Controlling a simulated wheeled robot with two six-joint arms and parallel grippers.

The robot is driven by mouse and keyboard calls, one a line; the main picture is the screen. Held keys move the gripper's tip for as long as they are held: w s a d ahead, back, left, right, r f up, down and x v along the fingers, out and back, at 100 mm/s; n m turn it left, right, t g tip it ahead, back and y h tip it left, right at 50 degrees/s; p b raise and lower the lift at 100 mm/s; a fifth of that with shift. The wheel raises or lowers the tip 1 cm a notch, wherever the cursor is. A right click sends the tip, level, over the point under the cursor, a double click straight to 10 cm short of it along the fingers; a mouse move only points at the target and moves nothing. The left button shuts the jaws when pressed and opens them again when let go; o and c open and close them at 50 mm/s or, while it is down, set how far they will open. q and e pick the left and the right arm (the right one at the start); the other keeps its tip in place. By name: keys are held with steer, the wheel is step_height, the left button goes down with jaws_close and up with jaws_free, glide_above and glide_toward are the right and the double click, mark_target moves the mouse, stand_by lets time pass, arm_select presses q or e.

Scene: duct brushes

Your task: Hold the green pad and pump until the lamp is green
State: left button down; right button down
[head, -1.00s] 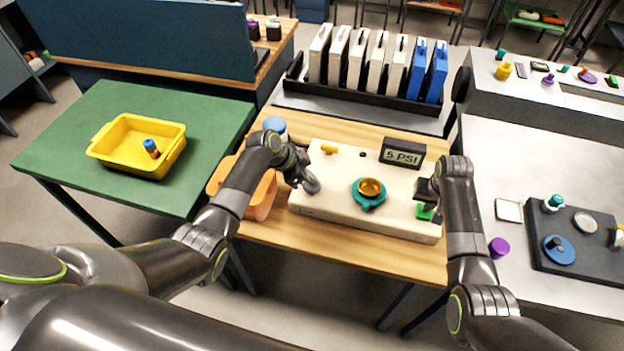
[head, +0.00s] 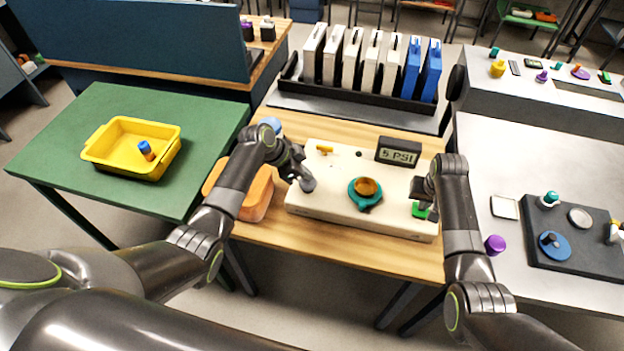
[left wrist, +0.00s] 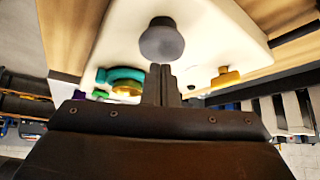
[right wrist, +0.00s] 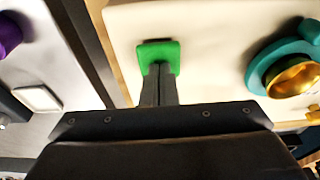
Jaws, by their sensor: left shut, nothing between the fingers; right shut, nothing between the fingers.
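The cream pump board (head: 330,205) lies on the wooden table, with a display (head: 398,151) reading 5 PSI. My left gripper (left wrist: 160,72) is shut and empty beside the round grey knob (left wrist: 162,42), which also shows in the head view (head: 308,185); I cannot tell whether they touch. My right gripper (right wrist: 158,70) is shut, its tips over the edge of the green pad (right wrist: 158,50); contact looks likely but is not certain. The pad also shows in the head view (head: 420,211). A small dark dot (head: 359,154) on the board may be the lamp; no green light shows.
A teal ring with a gold cup (head: 367,187) sits mid-board, and a yellow handle (head: 324,149) at its back. An orange container (head: 258,195) stands left of the board. A rack of white and blue cases (head: 365,65) stands behind. A grey bench (head: 490,160) is at right.

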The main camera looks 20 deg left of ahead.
arm_select(q)
steer(key=shift+f, duration=0.1)
stand_by(0.5)
steer(key=shift+f, duration=1)
steer(key=shift+r, duration=1.1)
steer(key=shift+f, duration=1.1)
steer(key=shift+r, duration=1.1)
